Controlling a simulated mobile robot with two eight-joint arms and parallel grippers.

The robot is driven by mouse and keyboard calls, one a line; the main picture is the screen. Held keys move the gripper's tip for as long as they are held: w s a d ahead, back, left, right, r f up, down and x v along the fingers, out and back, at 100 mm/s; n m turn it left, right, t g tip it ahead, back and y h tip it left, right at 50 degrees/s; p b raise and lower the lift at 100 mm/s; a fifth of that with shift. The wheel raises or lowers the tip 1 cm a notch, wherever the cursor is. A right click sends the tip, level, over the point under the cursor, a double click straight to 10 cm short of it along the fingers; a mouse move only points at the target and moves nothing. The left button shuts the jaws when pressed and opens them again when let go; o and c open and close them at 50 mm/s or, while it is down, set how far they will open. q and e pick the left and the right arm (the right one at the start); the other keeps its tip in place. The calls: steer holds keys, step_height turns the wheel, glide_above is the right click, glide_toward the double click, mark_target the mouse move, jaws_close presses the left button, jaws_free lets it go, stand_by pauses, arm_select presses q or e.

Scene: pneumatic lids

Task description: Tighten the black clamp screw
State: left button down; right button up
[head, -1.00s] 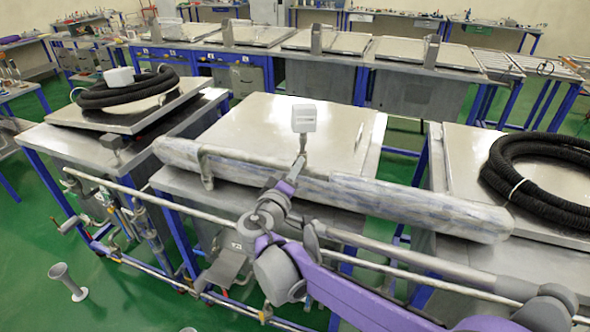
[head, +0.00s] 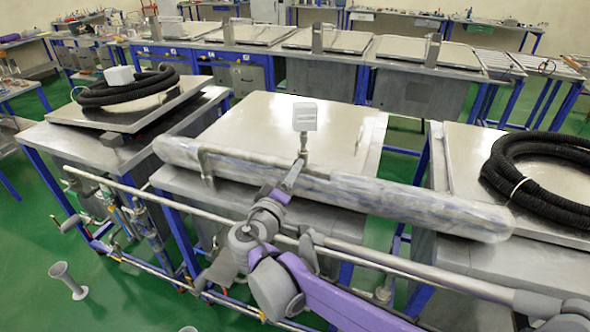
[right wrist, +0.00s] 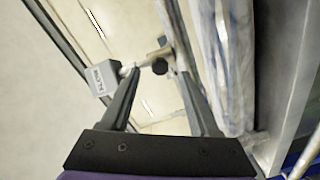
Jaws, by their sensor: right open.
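The black clamp screw (right wrist: 160,66) shows in the right wrist view as a small dark round knob on a metal fitting. My right gripper (right wrist: 159,74) is open, with one finger on each side of the knob. I cannot tell whether either finger touches it. In the head view my right gripper (head: 298,168) points at the base of a stem carrying a small grey box (head: 304,117). This box also shows beside the left finger in the right wrist view (right wrist: 102,78). The screw is not discernible in the head view. My left gripper is not in view.
A long wrapped pipe (head: 400,205) runs along the front of the middle metal lid (head: 250,120), close to my right gripper. A metal rail (head: 200,214) crosses in front. Black coiled hoses lie on the left bench (head: 128,92) and right bench (head: 545,170).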

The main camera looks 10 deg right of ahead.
steer(key=v, duration=0.7)
steer(key=shift+s+b, duration=0.3)
steer(key=shift+b, duration=0.05)
steer(key=shift+a, duration=0.15)
steer(key=s+d+f+m+g+y, duration=0.3)
steer(key=s+d+f+g, duration=0.4)
steer(key=s+d+f, duration=0.5)
steer(key=s+a+f+m+g+y, duration=0.1)
steer(key=s+a+f+m+y, duration=0.1)
steer(key=s+f+y, duration=0.4)
step_height(320, 180, down, 2)
steer(key=shift+s+a+f+m+g, duration=0.1)
steer(key=shift+s+a+m+g, duration=0.3)
steer(key=shift+s+a, duration=0.6)
steer(key=shift+s+d, duration=0.15)
steer(key=shift+d, duration=0.05)
